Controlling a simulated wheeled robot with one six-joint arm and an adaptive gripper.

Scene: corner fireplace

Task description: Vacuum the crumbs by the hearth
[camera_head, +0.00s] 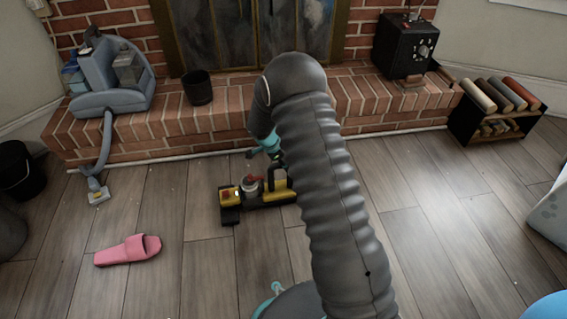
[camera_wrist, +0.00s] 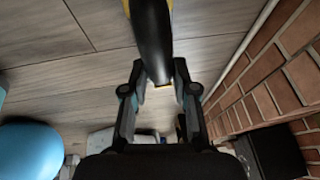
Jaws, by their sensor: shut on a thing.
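A yellow and black handheld vacuum (camera_head: 230,196) with a red and grey part on top is low over or on the wooden floor in front of the brick hearth; I cannot tell whether it touches. My gripper (camera_wrist: 160,72) is shut on its dark handle (camera_wrist: 151,38) in the wrist view. In the head view my arm hides most of the gripper and the vacuum's right end. Several tiny pale specks, perhaps crumbs, dot the floor (camera_head: 190,240) near the hearth (camera_head: 235,120).
A grey-blue canister vacuum (camera_head: 95,98) sits on the hearth's left, its hose reaching the floor. A black cup (camera_head: 197,88) and dark box (camera_head: 404,45) stand on the hearth.

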